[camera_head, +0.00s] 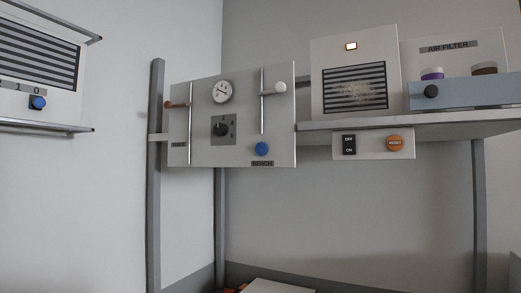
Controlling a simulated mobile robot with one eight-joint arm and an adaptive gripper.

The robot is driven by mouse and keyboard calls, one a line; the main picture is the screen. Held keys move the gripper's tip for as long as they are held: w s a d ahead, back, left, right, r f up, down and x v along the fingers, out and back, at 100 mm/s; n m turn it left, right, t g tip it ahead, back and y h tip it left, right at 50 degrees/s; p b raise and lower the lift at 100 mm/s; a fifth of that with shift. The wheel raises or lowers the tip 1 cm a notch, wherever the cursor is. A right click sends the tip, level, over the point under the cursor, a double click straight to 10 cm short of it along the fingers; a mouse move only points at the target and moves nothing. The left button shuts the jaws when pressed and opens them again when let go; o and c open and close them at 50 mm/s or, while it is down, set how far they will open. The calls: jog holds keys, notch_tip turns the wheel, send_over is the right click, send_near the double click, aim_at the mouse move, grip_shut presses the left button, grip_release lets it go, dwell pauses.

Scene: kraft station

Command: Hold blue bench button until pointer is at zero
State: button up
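The blue bench button (262,149) is on the lower right of a light grey panel (240,100), just above a label reading BENCH. A round white gauge (222,92) with a dark pointer is on the upper part of the same panel. The pointer is too small to read against the scale. My gripper is not in view, and nothing touches the button.
The panel also has a black knob (220,129), an orange-handled slider (178,104) and a white-handled slider (274,89). To the right are an OFF/ON switch (349,144) and an orange RESET button (394,143). Another blue button (38,102) is at far left.

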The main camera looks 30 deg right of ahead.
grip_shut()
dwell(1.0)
